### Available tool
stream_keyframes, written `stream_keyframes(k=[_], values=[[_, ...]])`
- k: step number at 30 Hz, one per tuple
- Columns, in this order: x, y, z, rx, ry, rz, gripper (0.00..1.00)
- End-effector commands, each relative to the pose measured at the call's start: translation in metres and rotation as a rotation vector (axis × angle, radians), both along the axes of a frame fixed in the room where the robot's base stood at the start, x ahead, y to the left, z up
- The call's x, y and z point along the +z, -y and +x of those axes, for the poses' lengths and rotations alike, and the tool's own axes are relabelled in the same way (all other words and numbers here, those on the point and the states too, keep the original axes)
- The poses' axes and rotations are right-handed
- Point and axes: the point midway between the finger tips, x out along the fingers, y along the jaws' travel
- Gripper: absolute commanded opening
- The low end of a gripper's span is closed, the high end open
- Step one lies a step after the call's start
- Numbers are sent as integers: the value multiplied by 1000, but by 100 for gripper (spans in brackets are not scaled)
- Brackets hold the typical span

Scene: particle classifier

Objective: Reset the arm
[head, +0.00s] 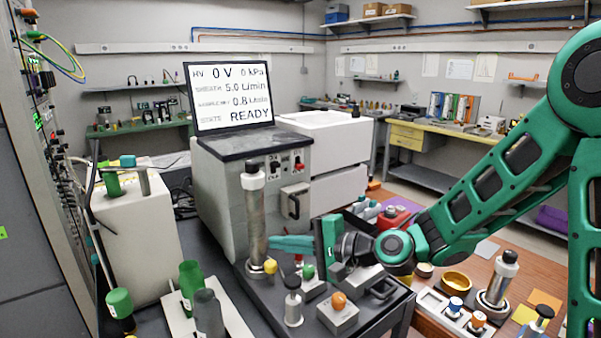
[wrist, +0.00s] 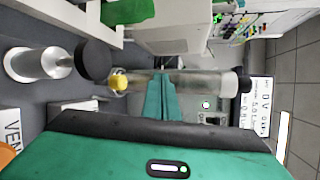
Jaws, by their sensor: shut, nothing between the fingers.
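My green arm (head: 500,170) reaches in from the right in the head view. My gripper (head: 272,243) points left, its fingers together and empty, close to the upright metal column (head: 256,215) of the classifier. In the wrist view the shut fingers (wrist: 160,97) overlap the column (wrist: 195,83), which lies sideways in that picture. I cannot tell whether the fingertips touch it. The column has a black cap on top and a yellow knob (head: 270,266) near its foot.
The classifier's monitor (head: 230,95) reads READY, 0 V. Green bottles (head: 190,280) stand at left. A wooden table (head: 480,265) with several items lies under my arm.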

Motion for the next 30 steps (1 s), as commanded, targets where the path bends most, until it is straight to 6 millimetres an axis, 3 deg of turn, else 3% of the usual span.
stream_keyframes(k=[5, 8, 15, 21, 27, 30], values=[[-30, 49, -17, 100, 182, -421, 0], [-41, 90, -26, 151, 245, -645, 0], [-42, 206, -57, 253, 279, -1099, 0], [-31, 281, -94, 313, 220, -1314, 0], [-17, 336, -135, 355, 140, -1433, 0], [-23, 367, -158, 326, 17, -1420, 0]])
